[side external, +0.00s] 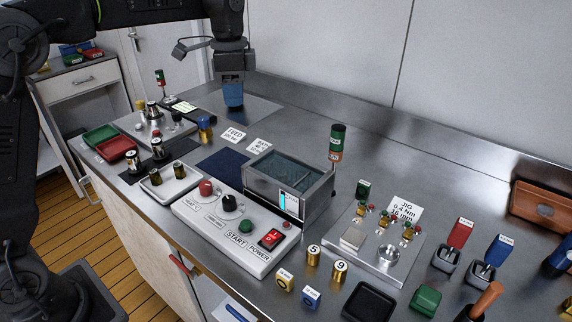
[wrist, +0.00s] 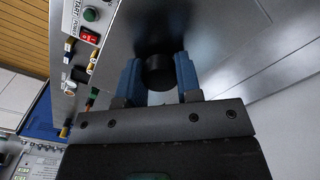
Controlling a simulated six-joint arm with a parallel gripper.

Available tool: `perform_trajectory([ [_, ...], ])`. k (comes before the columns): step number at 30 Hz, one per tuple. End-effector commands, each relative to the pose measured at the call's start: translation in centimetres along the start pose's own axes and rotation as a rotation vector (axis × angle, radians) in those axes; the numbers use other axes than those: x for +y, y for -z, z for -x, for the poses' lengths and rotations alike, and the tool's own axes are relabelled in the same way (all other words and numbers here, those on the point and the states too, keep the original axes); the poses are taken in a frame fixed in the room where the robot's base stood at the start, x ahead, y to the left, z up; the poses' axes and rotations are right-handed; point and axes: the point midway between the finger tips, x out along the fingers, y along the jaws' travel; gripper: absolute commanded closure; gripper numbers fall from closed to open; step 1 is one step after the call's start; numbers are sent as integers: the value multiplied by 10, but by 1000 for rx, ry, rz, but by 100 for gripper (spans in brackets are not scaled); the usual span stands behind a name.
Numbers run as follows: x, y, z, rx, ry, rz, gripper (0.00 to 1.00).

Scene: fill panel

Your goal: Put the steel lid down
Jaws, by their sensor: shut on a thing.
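My gripper (side external: 232,106) is at the back of the steel counter, pointing down. In the wrist view its two blue fingers (wrist: 158,78) are closed on a round black knob (wrist: 159,70), which I take to be the steel lid's handle. A flat grey sheet (side external: 263,110) shows beneath the gripper in the side view; I cannot tell whether it is the lid or a mat, or whether there is a gap beneath. The bath (side external: 318,196) stands uncovered at the middle, with liquid visible inside.
A dark blue mat (side external: 222,163) lies left of the bath. The control panel (side external: 205,222) is in front of it, and a red-green signal post (side external: 336,146) stands at its back right corner. The jig plate (side external: 352,262) is further right. The counter behind the bath is clear.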

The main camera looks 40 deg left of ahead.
Motion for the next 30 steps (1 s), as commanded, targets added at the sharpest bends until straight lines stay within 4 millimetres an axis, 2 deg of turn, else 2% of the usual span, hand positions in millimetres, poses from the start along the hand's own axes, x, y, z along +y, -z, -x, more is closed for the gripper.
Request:
perform_trajectory([
  [4,13,20,-10,-2,-3,-5,96],
  [12,41,72,-46,-3,-3,-5,96],
  [16,52,91,-59,-1,-1,-3,96],
  [23,58,103,-71,-1,-2,0,96],
  [30,58,103,-103,-1,-2,0,96],
])
